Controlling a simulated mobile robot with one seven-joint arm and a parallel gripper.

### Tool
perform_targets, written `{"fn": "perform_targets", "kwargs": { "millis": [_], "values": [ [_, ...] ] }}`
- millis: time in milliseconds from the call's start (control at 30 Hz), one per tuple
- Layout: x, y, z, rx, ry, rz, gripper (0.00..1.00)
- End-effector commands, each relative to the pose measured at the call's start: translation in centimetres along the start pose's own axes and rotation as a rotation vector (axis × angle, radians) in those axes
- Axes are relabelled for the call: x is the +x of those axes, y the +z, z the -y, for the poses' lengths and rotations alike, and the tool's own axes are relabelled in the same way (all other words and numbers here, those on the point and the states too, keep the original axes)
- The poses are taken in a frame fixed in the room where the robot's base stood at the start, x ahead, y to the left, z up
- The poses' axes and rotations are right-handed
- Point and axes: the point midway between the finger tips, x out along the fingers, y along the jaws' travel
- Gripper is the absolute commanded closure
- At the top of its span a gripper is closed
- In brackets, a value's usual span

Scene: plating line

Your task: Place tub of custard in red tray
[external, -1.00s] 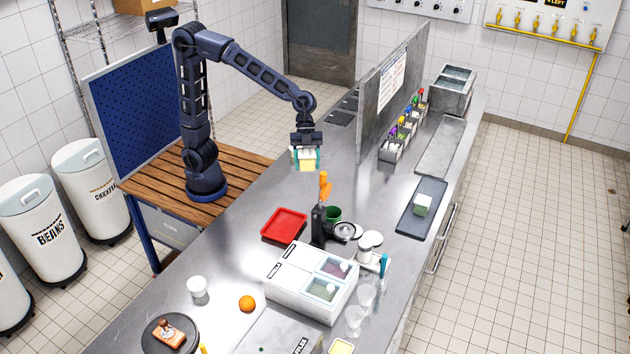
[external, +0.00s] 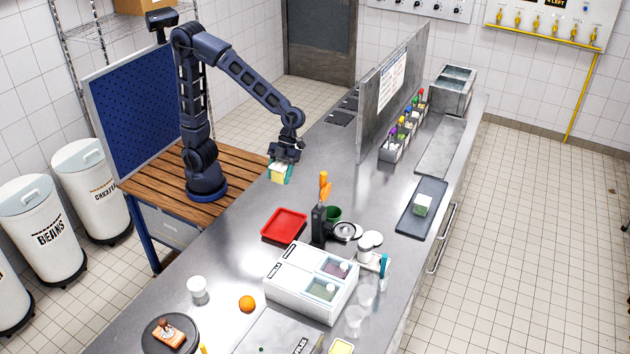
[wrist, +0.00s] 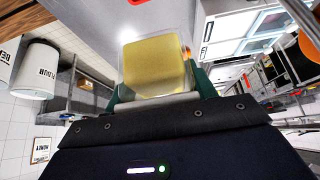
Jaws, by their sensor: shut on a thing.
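The tub of custard (external: 278,175) is a clear tub with pale yellow contents. My gripper (external: 281,170) is shut on it and holds it up over the back edge of the steel counter, beside the wooden table. In the wrist view the tub (wrist: 155,65) fills the space between the green fingertips, looking tilted there. The red tray (external: 284,225) lies flat and empty on the counter, nearer the camera than my gripper and apart from the tub. A small red part, likely the tray, shows at the top of the wrist view.
A black stand with an orange-handled tool (external: 323,187) and a green cup (external: 333,213) stand right of the tray. A white container box (external: 300,268) sits in front of it. A white cup (external: 197,287) and an orange (external: 247,303) lie nearer. The counter left of the tray is clear.

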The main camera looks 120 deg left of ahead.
Motion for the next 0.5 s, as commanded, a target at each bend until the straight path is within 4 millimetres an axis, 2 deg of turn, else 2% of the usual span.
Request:
{"fn": "perform_targets", "kwargs": {
  "millis": [133, 367, 500],
  "values": [
    [2.2, 1.4, 0.0, -0.003, 0.002, -0.001, 0.72],
    [4.7, 3.0, 0.0, -0.003, 0.002, -0.001, 0.72],
    [7.0, 4.5, 0.0, -0.004, 0.003, 0.000, 0.72]
  ]
}}
